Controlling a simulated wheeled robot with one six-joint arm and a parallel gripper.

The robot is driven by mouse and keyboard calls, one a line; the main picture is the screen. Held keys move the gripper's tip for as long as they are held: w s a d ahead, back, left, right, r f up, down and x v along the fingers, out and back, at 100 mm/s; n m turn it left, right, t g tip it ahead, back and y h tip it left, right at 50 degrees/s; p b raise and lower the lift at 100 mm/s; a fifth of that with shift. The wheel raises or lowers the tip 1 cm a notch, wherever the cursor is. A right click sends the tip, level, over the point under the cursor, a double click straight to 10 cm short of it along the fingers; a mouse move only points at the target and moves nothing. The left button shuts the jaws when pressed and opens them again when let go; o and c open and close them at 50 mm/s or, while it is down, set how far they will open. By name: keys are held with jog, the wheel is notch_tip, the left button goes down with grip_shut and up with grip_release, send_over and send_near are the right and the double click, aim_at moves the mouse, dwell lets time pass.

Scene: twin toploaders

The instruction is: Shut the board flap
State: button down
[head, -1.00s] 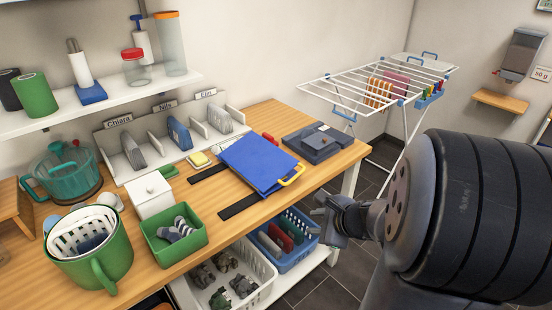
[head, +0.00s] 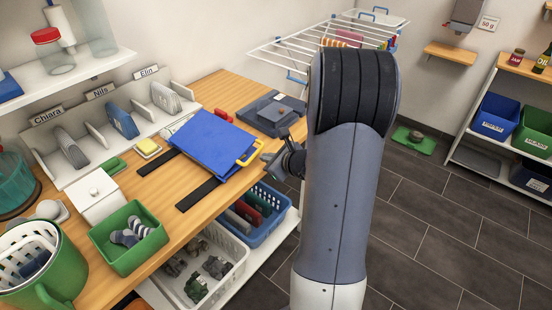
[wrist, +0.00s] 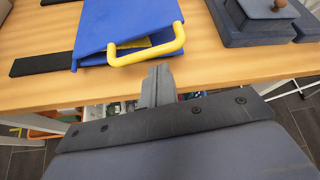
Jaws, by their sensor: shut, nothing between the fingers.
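The blue board flap (head: 212,142) lies on the wooden worktop, with a yellow handle (head: 250,152) on its front right edge. In the wrist view the flap (wrist: 125,18) sits tilted, with a narrow gap under its front edge and something yellow inside. Its yellow handle (wrist: 150,52) faces me. My gripper (head: 272,158) is just off the worktop's front edge, close to the handle but apart from it.
Black strips (head: 198,194) lie beside the flap on the worktop (head: 165,185). A dark grey device (head: 268,113) sits behind and right of it. A green bin with socks (head: 129,237) stands at left. Baskets (head: 262,214) are on the shelf below. A drying rack (head: 300,52) stands behind.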

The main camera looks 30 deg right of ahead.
jog(key=shift+x, duration=1.05)
jog(key=shift+b, duration=0.4)
jog(key=shift+a+r+b, duration=0.1)
jog(key=shift+r+b, duration=0.2)
jog(key=shift+b, duration=0.05)
